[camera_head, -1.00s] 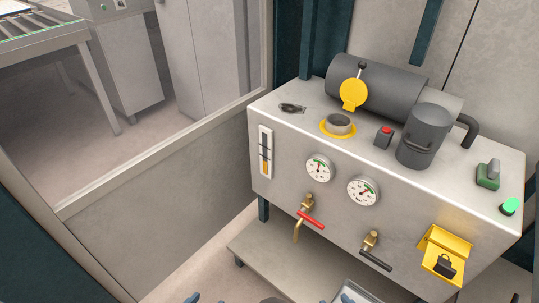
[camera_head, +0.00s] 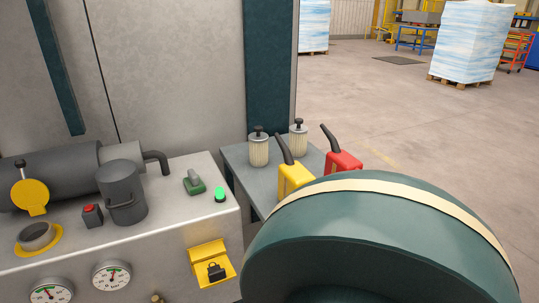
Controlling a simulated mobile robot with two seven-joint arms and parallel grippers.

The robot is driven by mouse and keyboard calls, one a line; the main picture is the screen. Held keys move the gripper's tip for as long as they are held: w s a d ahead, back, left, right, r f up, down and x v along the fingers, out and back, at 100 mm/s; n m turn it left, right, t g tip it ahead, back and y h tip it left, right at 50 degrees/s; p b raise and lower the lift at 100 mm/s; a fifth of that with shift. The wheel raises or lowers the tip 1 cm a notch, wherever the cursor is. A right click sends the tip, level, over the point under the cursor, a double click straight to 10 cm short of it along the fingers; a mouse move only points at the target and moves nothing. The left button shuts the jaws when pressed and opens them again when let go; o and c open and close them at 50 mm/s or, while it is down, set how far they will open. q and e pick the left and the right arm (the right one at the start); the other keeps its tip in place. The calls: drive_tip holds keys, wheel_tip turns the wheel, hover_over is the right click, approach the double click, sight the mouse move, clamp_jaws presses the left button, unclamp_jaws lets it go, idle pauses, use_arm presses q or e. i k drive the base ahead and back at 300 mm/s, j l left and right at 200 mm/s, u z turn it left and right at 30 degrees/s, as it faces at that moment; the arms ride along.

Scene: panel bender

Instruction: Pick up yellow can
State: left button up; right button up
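The yellow can (camera_head: 294,181) stands on a small grey table (camera_head: 246,174) right of the hydraulic unit, in the head view. It has a dark spout or handle slanting up to the left. Its lower part is hidden behind a large dark green rounded body. A red can (camera_head: 342,160) of the same kind stands just right of it, also partly hidden. Neither of my grippers shows in the head view.
The large green rounded body (camera_head: 375,240) with a cream band fills the lower right. Two pale filter-like cylinders (camera_head: 258,150) stand on the table behind the cans. The grey hydraulic unit (camera_head: 150,220) stands at left. Open floor (camera_head: 420,120) lies beyond, with wrapped pallets.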

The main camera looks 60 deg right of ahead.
sight(292, 174)
drive_tip(key=z, duration=2.3)
drive_tip(key=k+j+u, duration=0.15)
drive_tip(key=j, duration=0.2)
drive_tip(key=j+u, duration=0.2)
drive_tip(key=j, duration=0.15)
